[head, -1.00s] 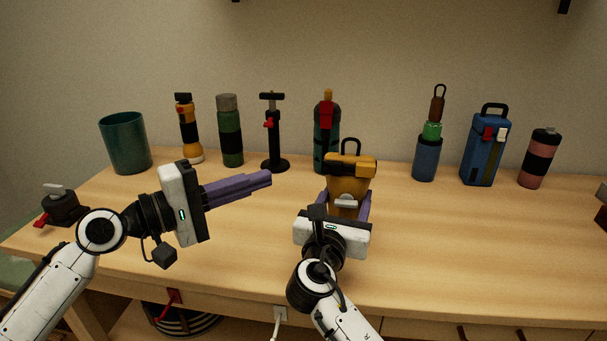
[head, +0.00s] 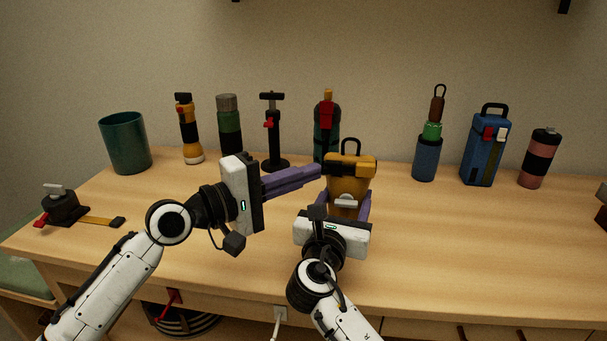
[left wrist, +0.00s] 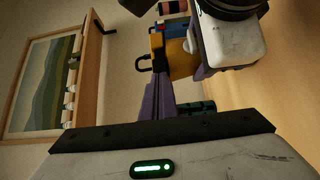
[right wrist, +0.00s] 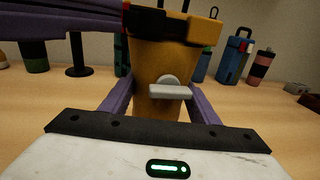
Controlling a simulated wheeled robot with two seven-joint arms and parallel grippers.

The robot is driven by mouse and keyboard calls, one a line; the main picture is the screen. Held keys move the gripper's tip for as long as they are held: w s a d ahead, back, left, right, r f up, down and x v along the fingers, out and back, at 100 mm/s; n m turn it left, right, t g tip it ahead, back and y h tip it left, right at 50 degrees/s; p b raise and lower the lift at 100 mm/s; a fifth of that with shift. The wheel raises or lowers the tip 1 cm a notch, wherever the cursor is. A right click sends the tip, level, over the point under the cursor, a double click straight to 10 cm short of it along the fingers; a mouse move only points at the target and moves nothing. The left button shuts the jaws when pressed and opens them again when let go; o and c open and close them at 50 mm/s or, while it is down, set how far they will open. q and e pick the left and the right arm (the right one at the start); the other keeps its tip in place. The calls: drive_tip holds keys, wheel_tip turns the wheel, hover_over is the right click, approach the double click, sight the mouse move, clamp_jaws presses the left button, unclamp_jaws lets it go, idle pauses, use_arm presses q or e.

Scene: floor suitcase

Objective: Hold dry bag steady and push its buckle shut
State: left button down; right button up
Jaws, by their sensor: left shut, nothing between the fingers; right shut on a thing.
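The dry bag (head: 350,187) is a yellow-orange upright bag standing on the table, with a black and yellow buckle (head: 338,160) across its top and a black loop above. My right gripper (head: 347,203) is shut on the bag's body, one purple finger on each side; the right wrist view shows the bag (right wrist: 162,105) between them, with a grey tab at the front. My left gripper (head: 319,171) is shut and empty, its purple fingertips at the buckle's black left end. I cannot tell whether they touch. The left wrist view shows the bag (left wrist: 182,60) beyond the fingers.
A green cup (head: 124,145), orange flashlight (head: 188,130), black pump (head: 274,140) and teal bottle with red strap (head: 326,115) stand behind. A blue bag (head: 485,150) and pink bottle (head: 539,160) stand right. A black clamp-like device (head: 65,208) lies left.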

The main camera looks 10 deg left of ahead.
use_arm(q)
drive_tip(key=d, duration=0.2)
drive_tip(key=shift+s+d, duration=0.1)
drive_tip(key=shift+d, duration=0.3)
drive_tip(key=w+a+v, duration=0.2)
drive_tip(key=v, duration=1.1)
